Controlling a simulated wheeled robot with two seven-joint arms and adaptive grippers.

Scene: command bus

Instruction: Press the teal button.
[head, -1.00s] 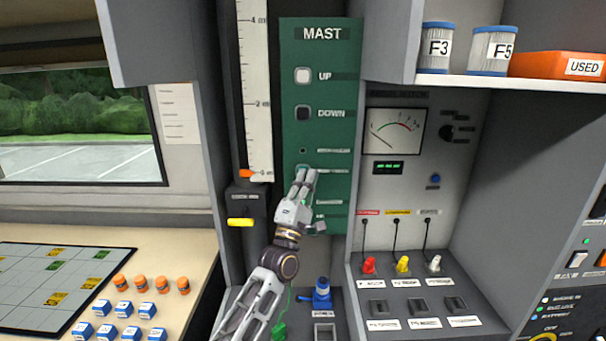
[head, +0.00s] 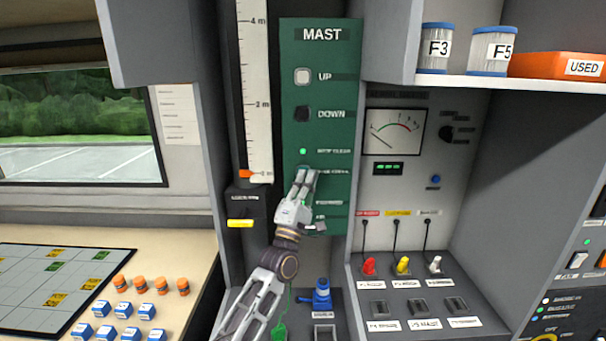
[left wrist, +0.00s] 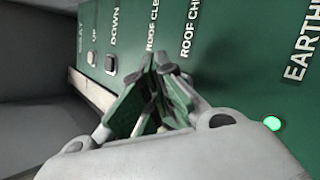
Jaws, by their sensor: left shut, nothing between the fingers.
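The green MAST panel (head: 346,60) stands upright in front of me; it also shows in the left wrist view (left wrist: 225,60). A thin teal edge of the teal button (head: 303,167) shows just above my left fingertips, beside the second small label under DOWN. The rest of the button is hidden behind the fingers. My left gripper (head: 304,174) is shut and empty, its tips at the panel over the button. In the left wrist view the fingertips (left wrist: 155,62) are close to the panel near the ROOF CHECK label; contact is hard to judge. My right gripper is out of view.
A green lamp (head: 303,151) glows beside the ROOF CLEAR label. The UP button (head: 302,76) and DOWN button (head: 302,114) sit higher on the panel. A yellow handle (head: 240,223) is to the left. A blue knob (head: 321,292) stands below.

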